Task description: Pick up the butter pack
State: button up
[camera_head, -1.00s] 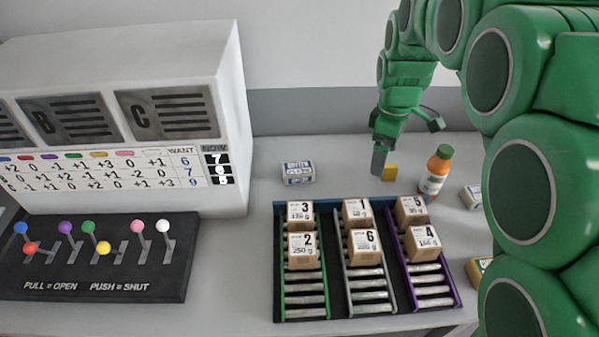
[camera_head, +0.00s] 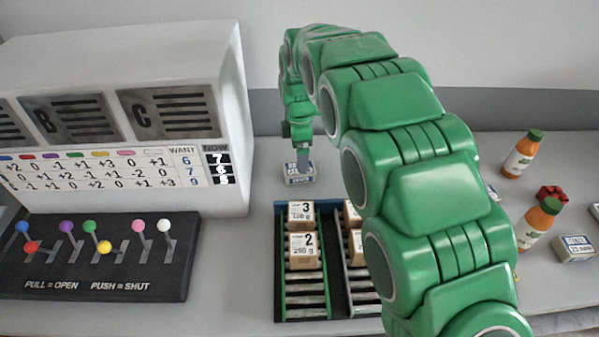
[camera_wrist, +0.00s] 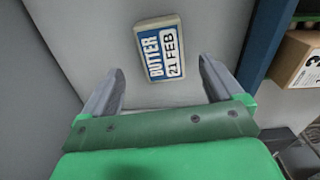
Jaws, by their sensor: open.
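A white and blue butter pack (camera_head: 299,181) lies on the grey counter behind the rack. In the wrist view the butter pack (camera_wrist: 161,46) shows a label reading BUTTER 21 FEB and lies slightly tilted. My gripper (camera_head: 303,166) is over the pack in the head view and hides part of it. In the wrist view my gripper (camera_wrist: 160,68) is open and empty, with the pack just beyond and between its fingertips. I cannot tell the exact height of the fingers above the counter.
A roller rack (camera_head: 280,300) with numbered boxes stands in front, partly hidden by my arm. Its blue edge (camera_wrist: 262,45) is close right of the pack. The white machine (camera_head: 235,110) stands left. Bottles (camera_head: 521,155) and another pack (camera_head: 575,249) are at right.

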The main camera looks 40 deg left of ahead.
jog(key=shift+s+f, duration=0.15)
jog(key=shift+f, duration=3.05)
jog(key=c, duration=1.2)
jog(key=shift+r, duration=0.1)
jog(key=shift+c, duration=0.2)
